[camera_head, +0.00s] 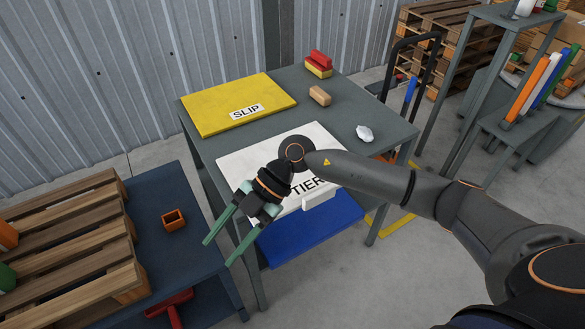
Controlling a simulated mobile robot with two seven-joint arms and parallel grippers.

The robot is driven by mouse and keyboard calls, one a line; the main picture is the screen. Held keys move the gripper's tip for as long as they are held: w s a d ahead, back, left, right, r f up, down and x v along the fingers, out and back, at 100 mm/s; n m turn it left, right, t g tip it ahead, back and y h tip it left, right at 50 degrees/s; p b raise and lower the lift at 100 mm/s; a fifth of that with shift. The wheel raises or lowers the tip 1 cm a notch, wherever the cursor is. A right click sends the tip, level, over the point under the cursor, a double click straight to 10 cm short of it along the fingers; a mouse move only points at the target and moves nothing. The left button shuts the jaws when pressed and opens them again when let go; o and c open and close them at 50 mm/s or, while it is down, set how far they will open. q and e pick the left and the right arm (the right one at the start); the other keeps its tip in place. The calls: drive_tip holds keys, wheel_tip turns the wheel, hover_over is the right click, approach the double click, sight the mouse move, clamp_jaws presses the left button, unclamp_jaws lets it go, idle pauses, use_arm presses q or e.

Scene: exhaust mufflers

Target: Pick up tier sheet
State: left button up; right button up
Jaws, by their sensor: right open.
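The tier sheet (241,164) is a white flat sheet marked "TIER". It lies on the front half of the grey table (358,105), with a small white tab (320,199) at its front edge. My right gripper (219,253) has its two green fingers apart and empty. In the picture its fingertips are left of and below the sheet's front left corner, and I cannot tell their height. My right arm and wrist cross over the sheet and hide its middle and part of its label. My left gripper is not in view.
A yellow "SLIP" sheet (225,98) lies at the table's back left. A wooden block (320,96), red and yellow blocks (319,63) and a crumpled white piece (365,133) stand behind. A blue panel (310,230) is below. A wooden pallet (70,240) is at left.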

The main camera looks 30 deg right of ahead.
drive_tip(key=w+d+m+t+h, duration=0.1)
drive_tip(key=w+d+h, duration=0.2)
drive_tip(key=d, duration=0.3)
drive_tip(key=w+d+m+h, duration=0.1)
drive_tip(key=w+d+h, duration=0.1)
drive_tip(key=d+h, duration=0.3)
drive_tip(key=m+t+h, duration=0.1)
drive_tip(key=m+h, duration=0.3)
approach(320, 192)
drive_tip(key=f, duration=0.1)
drive_tip(key=d+f, duration=0.1)
drive_tip(key=f, duration=0.1)
drive_tip(key=shift+s+f, duration=0.2)
drive_tip(key=shift+f, duration=0.1)
drive_tip(key=shift+w+f+p, duration=0.1)
drive_tip(key=shift+f+p, duration=0.5)
drive_tip(key=shift+f, duration=2.35)
clamp_jaws()
drive_tip(key=shift+t, duration=0.3)
